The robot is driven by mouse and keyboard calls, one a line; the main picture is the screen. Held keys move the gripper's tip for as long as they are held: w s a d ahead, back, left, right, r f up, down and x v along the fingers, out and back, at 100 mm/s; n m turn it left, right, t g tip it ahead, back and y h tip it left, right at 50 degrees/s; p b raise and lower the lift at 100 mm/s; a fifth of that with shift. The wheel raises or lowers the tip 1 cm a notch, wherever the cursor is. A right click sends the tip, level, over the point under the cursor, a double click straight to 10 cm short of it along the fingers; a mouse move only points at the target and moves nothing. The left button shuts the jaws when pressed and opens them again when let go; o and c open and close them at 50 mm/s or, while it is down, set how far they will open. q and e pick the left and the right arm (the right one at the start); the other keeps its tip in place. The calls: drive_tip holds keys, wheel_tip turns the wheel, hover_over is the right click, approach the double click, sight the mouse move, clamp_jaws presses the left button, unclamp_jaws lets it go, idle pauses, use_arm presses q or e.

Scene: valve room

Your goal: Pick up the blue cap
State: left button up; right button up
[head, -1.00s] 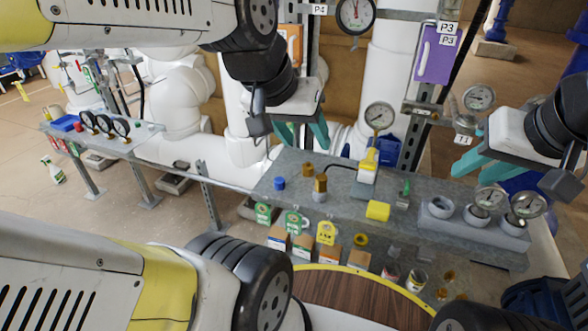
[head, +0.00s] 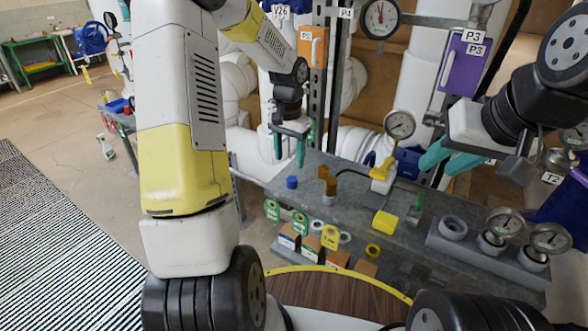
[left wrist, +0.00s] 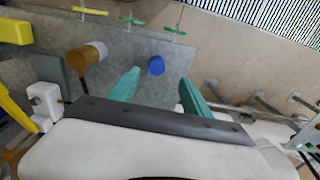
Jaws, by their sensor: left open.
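The blue cap (head: 292,182) sits on the grey metal bench (head: 320,162), near its left end. My left gripper (head: 289,160) is open, its teal fingers pointing down just above and behind the cap. In the left wrist view the cap (left wrist: 156,65) shows beyond the fingertips, between the two fingers of the open gripper (left wrist: 161,75). Nothing is held there. My right gripper (head: 437,168) is at the right, above the bench, with its teal fingers apart and nothing between them.
A yellow block (head: 385,222), a yellow-handled valve (head: 382,176) and a grey block with gauges (head: 485,243) are further right. Green and yellow tags (head: 300,221) hang at the bench's front edge.

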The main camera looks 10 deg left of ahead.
sight(292, 178)
use_arm(q)
wheel_tip(292, 178, down, 3)
drive_tip(key=shift+w+a+r, duration=0.1)
drive_tip(key=shift+r, duration=0.05)
drive_tip(key=f, duration=0.4)
drive_tip(key=d+f, duration=0.1)
drive_tip(key=f, duration=0.1)
drive_tip(key=shift+r, duration=0.1)
clamp_jaws()
